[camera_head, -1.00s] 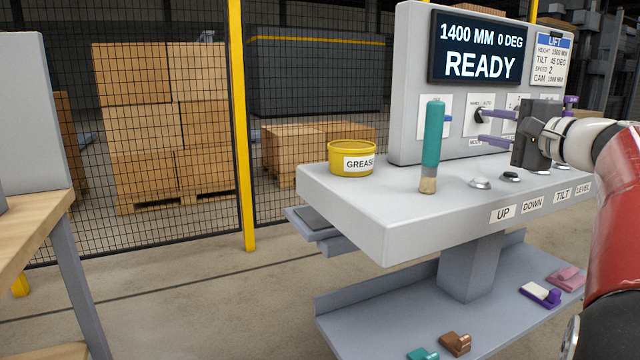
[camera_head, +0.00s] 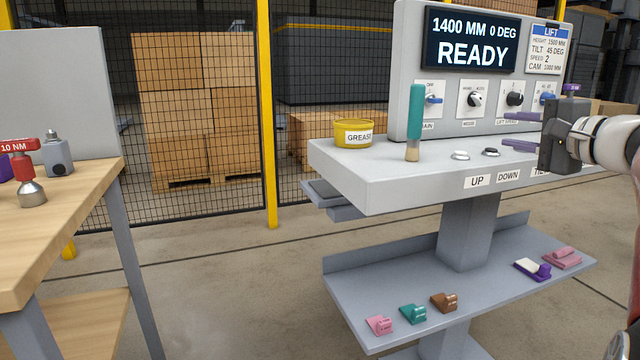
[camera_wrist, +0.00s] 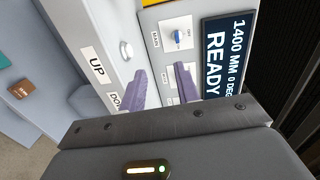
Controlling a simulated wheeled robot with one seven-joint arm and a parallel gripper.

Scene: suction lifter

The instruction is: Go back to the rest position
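My gripper (camera_head: 520,131) is at the right of the head view, in front of the control panel (camera_head: 408,70). Its two purple fingers are apart with nothing between them; they also show in the wrist view (camera_wrist: 160,88). The panel display (camera_head: 474,42) reads 1400 MM 0 DEG and READY. A row of knobs sits below it, including the MODE knob (camera_head: 475,99) and the blue MAIN knob (camera_head: 433,99). The UP button (camera_head: 460,155) and DOWN button (camera_head: 491,152) are on the console ledge. The TILT label is partly hidden by my gripper.
A yellow grease tin (camera_head: 353,133) and a teal-handled brush (camera_head: 415,120) stand on the ledge. Several coloured clips lie on the lower shelf (camera_head: 470,300). A wooden workbench (camera_head: 70,210) with a red-topped tool (camera_head: 25,172) stands at left. Floor between is clear.

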